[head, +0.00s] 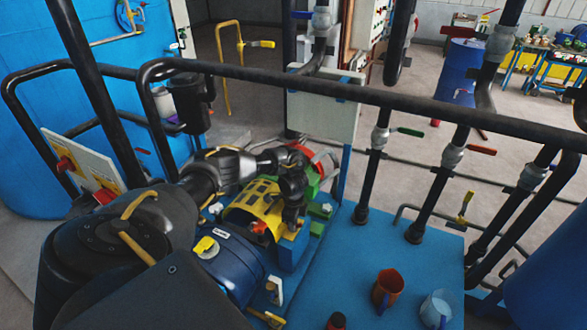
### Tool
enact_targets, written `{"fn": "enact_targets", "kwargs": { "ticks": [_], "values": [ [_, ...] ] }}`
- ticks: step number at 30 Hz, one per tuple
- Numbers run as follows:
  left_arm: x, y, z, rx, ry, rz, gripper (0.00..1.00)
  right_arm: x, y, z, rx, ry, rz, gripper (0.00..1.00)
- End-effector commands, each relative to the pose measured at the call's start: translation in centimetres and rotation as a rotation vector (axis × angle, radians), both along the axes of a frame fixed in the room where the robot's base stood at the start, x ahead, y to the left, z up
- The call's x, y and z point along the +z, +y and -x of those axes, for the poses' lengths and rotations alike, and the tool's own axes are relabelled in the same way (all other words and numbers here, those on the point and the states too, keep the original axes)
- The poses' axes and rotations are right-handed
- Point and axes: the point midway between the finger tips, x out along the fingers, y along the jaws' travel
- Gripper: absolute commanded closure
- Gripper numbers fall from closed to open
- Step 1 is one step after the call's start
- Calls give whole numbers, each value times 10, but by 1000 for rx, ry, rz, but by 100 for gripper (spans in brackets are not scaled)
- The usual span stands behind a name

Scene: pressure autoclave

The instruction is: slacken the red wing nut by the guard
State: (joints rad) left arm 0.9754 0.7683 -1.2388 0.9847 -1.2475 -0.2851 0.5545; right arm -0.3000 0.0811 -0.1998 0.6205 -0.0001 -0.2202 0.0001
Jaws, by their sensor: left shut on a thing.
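The yellow slotted guard (250,196) sits over the machine in the middle of the head view. My left gripper (296,200) reaches down at the guard's right end. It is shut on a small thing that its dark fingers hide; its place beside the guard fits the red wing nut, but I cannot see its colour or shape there. A small orange-red part (259,228) shows at the guard's near end, apart from my fingers; I cannot tell what it is. My right gripper is not in view.
A dark handrail (390,98) crosses above the machine. A blue motor (228,262) stands close by, under my arm. Upright pipes with valves rise from the blue base plate (345,265). A red-brown jug (387,288) and a clear beaker (437,307) stand on it at the front.

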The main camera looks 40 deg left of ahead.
Motion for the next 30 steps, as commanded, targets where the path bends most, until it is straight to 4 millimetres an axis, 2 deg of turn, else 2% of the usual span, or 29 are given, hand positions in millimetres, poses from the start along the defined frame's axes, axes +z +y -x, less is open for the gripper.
{"fn": "enact_targets", "kwargs": {
  "ticks": [3, 10, 26, 27, 30],
  "values": [
    [2, 0, 1, 64, 1, 0, 100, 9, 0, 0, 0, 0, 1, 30],
    [1, 0, 0, 142, 0, -1, 100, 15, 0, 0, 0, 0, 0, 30],
    [0, 0, 0, 164, 0, 0, 100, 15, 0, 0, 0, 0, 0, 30],
    [0, 0, 0, 164, 0, 0, 77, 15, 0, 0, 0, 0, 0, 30],
    [0, 0, 0, 164, 0, 0, 64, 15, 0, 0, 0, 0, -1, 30]
  ]
}}
